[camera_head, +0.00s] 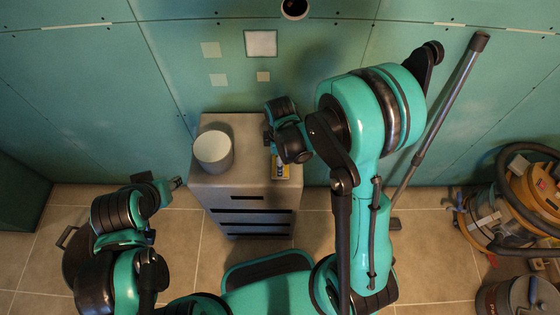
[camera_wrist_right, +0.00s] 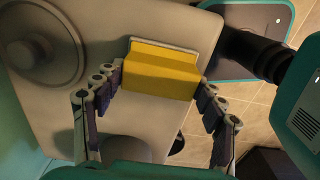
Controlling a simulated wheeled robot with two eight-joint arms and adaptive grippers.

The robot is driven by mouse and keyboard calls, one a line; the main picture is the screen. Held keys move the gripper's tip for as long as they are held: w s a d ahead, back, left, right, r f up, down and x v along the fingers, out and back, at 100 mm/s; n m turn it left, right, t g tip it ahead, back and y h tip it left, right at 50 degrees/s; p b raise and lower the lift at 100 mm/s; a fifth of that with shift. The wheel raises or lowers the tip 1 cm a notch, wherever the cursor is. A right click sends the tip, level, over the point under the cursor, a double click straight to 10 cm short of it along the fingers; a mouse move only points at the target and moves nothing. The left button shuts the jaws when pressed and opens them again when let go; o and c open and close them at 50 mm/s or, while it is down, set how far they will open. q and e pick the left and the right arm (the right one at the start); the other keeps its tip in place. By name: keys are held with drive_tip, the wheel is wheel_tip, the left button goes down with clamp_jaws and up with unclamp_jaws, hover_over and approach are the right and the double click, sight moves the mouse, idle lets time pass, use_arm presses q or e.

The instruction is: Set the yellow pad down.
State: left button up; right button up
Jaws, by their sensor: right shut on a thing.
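The yellow pad (camera_wrist_right: 160,75) is a block with a pale strip along its far edge, held between the fingertips of my right gripper (camera_wrist_right: 162,84). In the head view the pad (camera_head: 281,172) shows below my right gripper (camera_head: 276,152), over the right side of the grey cabinet top (camera_head: 232,127). I cannot tell whether its underside touches the top. My left gripper (camera_head: 175,184) is left of the cabinet, away from the pad; its fingers are too small to read.
A white round tub (camera_head: 213,151) stands on the cabinet's left side; its round shape shows in the right wrist view (camera_wrist_right: 42,40). The green plasterboard wall (camera_head: 180,75) is behind. An orange vacuum (camera_head: 535,190) stands at the right. The cabinet top between tub and pad looks clear.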

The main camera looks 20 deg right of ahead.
drive_tip(key=shift+c, duration=0.5)
drive_tip(key=o, duration=1.1)
drive_tip(key=shift+f, duration=0.1)
wheel_tip(320, 180, up, 12)
drive_tip(key=p, duration=0.4)
wheel_tip(320, 180, up, 7)
drive_tip(key=m+t, duration=0.3)
drive_tip(key=m, duration=0.2)
hover_over(288, 173)
drive_tip(key=s+r+m+t, duration=0.1)
drive_tip(key=s+m, duration=0.1)
drive_tip(key=m, duration=0.1)
drive_tip(key=s+d+r+m+t, duration=0.1)
drive_tip(key=s+r+m, duration=0.1)
drive_tip(key=m, duration=0.1)
drive_tip(key=s+d+r+m+t, duration=0.1)
drive_tip(key=s+m+t, duration=0.1)
drive_tip(key=m, duration=0.1)
drive_tip(key=shift+d+r+m, duration=0.15)
drive_tip(key=shift+d+m, duration=0.1)
drive_tip(key=shift+m, duration=0.15)
